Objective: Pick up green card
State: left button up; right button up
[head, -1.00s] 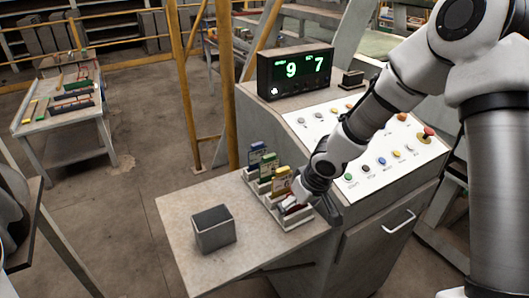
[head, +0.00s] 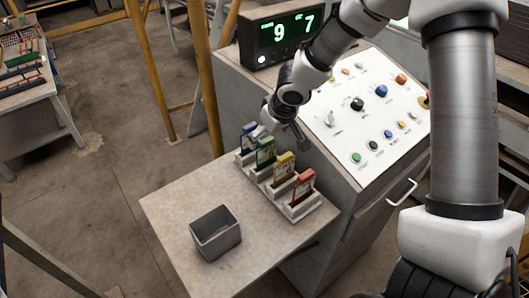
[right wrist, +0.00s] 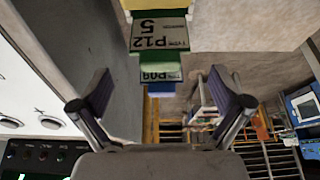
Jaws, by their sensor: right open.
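The green card (head: 265,152) stands upright in a slot of the grey card rack (head: 301,211), between the blue card (head: 249,139) and the yellow card (head: 284,168). The red card (head: 303,188) stands at the near end of the rack. My right gripper (head: 281,135) is open and empty, just above and beside the blue and green cards. In the right wrist view, the green card (right wrist: 150,57) shows beyond the two open fingers (right wrist: 160,103), partly behind the yellow card (right wrist: 152,4). My left gripper is not in view.
The sloped control panel (head: 372,105) with buttons and knobs rises on the right. A digital display (head: 282,36) is at the back. A yellow post (head: 208,80) stands behind the shelf.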

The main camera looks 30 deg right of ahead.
aim_at(266, 156)
jog(key=b+x, duration=0.1)
jog(key=x, duration=0.4)
jog(key=shift+s, duration=0.1)
jog(key=shift+w+f, duration=0.2)
jog(key=shift+s+r, duration=0.15)
jog(key=shift+c, duration=0.4)
jog(key=shift+s+r, duration=0.1)
jog(key=shift+s, duration=0.05)
jog(key=c, duration=1.1)
